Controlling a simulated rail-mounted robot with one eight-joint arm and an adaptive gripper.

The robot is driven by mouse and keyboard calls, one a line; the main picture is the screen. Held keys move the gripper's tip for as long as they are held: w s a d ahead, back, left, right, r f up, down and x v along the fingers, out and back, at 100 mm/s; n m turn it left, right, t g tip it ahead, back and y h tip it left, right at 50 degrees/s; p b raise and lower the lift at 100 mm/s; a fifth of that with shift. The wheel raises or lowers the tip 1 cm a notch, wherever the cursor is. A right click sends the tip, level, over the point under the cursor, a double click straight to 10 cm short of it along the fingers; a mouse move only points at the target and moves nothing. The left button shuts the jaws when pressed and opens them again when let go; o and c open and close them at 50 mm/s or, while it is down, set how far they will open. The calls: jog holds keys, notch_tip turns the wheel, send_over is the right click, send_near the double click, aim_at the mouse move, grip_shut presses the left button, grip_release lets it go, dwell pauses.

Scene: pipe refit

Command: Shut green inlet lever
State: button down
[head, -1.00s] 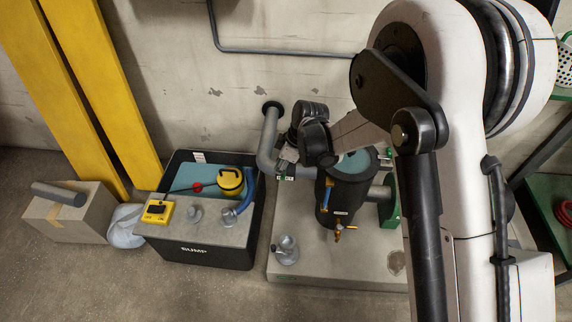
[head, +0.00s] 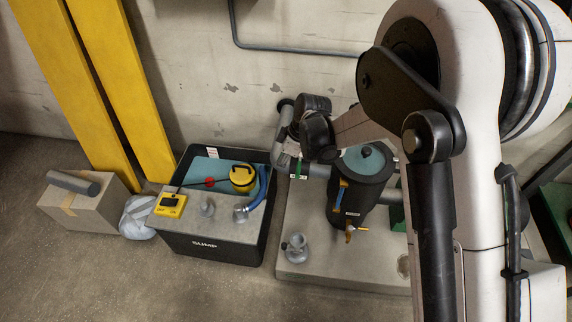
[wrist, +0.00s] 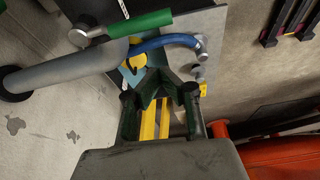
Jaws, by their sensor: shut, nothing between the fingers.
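The green inlet lever (wrist: 140,22) shows in the wrist view as a green grip near the top, beside the grey pipe (wrist: 65,72) and roughly in line with it. In the head view a small green upright piece (head: 298,171), likely the same lever, shows just under my gripper. My gripper (wrist: 158,82) is shut and empty, its dark fingers below the lever in the wrist picture and apart from it. In the head view my gripper (head: 288,158) is by the pipe, left of the dark tank (head: 358,190); its fingertips are hard to make out.
The black sump box (head: 205,248) with a yellow pump (head: 243,178) and blue hose (head: 260,190) stands left of the concrete plinth (head: 325,275). A cardboard box (head: 85,210) and yellow posts (head: 118,80) are farther left. Open floor lies in front.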

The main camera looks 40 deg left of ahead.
jog(key=p+v, duration=0.2)
jog(key=v, duration=0.7)
jog(key=shift+w+d+r+p, duration=0.15)
jog(key=shift+w+d+p, duration=0.1)
jog(key=shift+p, duration=0.1)
